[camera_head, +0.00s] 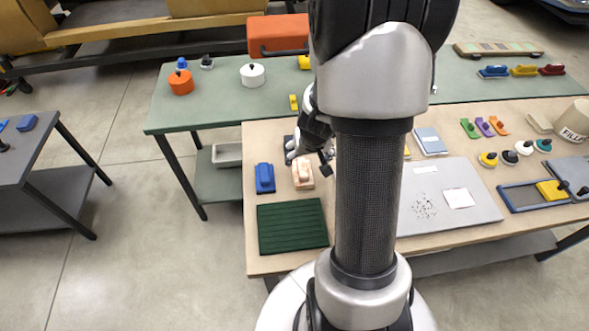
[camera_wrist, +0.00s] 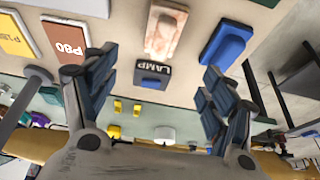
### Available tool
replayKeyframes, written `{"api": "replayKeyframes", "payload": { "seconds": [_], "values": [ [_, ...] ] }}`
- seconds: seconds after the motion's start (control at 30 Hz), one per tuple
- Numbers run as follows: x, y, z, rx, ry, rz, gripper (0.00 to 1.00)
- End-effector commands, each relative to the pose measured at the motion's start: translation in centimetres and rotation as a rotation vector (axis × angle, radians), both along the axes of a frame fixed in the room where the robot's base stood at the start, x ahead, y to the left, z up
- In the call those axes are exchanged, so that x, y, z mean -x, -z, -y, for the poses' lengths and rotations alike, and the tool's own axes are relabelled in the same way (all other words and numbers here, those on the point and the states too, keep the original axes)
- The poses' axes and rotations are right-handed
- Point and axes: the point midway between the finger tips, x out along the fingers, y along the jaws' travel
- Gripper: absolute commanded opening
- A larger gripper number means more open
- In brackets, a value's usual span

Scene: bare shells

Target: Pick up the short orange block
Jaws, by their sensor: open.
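The clearest small orange piece is a slim one (camera_head: 499,124) on the right of the near table, beside a purple and a green one; I cannot tell if it is the short orange block. A pale peach-tan block (camera_head: 302,174) with a raised grip lies left of my arm, next to a blue block (camera_head: 265,178). Both show in the wrist view, the tan one (camera_wrist: 166,32) and the blue one (camera_wrist: 226,44). My gripper (camera_wrist: 160,65) is open and empty, its fingers apart. In the head view my gripper (camera_head: 322,160) is near the tan block, partly hidden by my arm.
A dark box marked LAMP (camera_wrist: 152,76) shows between the fingers. A dark green ribbed mat (camera_head: 292,227) lies at the table's front left. A grey board (camera_head: 455,215) lies right of my arm. A green table (camera_head: 210,110) behind holds an orange pot (camera_head: 181,83).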

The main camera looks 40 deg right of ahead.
Motion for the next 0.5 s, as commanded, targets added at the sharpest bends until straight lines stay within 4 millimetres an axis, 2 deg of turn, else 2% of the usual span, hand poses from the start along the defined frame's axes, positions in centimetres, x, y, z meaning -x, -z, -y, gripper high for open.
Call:
{"api": "replayKeyframes", "payload": {
  "seconds": [0.03,0.2,0.4,0.5],
  "values": [
    [-0.4,1.9,0.2,-0.001,-0.001,-0.002,0.77],
    [-1.6,5.3,0.9,-0.001,0.0,0.0,0.77],
    [-2.7,8.0,1.5,-0.001,-0.002,-0.001,0.77],
    [-2.9,8.4,1.7,0.0,-0.001,0.0,0.77]
  ]
}}
